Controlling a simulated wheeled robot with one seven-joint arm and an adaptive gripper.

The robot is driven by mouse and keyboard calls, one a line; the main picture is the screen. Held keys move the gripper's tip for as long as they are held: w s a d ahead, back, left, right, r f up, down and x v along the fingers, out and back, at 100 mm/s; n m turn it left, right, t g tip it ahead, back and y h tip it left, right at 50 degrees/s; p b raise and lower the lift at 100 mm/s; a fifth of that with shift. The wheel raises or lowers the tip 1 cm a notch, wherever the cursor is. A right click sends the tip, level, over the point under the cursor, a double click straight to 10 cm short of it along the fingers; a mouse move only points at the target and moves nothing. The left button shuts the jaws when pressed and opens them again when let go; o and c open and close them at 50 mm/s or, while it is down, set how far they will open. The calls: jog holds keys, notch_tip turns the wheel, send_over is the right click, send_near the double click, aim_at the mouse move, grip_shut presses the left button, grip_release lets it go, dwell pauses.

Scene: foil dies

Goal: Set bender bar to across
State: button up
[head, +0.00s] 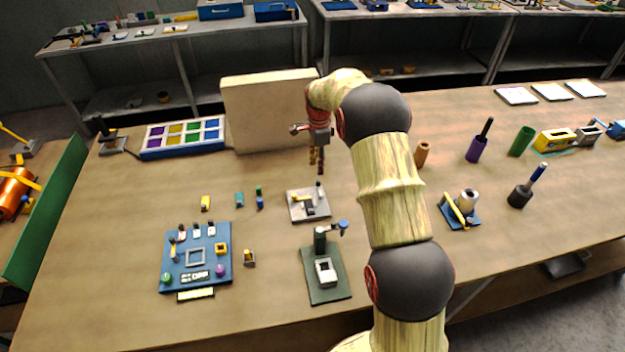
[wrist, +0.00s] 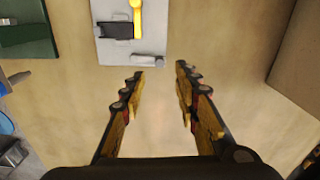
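A pale grey plate (head: 322,213) on the bench carries a small yellow bar (head: 295,198) and a dark block; it looks like the bender, though no label is readable. In the wrist view the plate (wrist: 150,47) is at the top, cut by the frame edge. There the yellow bar (wrist: 135,12) runs up and down the picture beside the dark block (wrist: 115,32). My gripper (head: 317,165) hangs above the bench just behind the plate. In the wrist view my gripper (wrist: 160,76) is open, with nothing between its fingers, apart from the plate.
A beige upright panel (head: 270,110) stands close behind my gripper. A green-based press (head: 328,285) is in front of the plate, and a blue board (head: 168,262) is to the left. Small coloured blocks lie between.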

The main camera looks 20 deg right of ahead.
aim_at(318, 180)
jog(key=shift+f+m, duration=0.15)
jog(key=shift+m, duration=0.25)
notch_tip(318, 180, down, 8)
jog(key=shift+r+b, duration=0.25)
jog(key=shift+b, duration=0.35)
jog(key=shift+c, duration=0.5)
grip_shut()
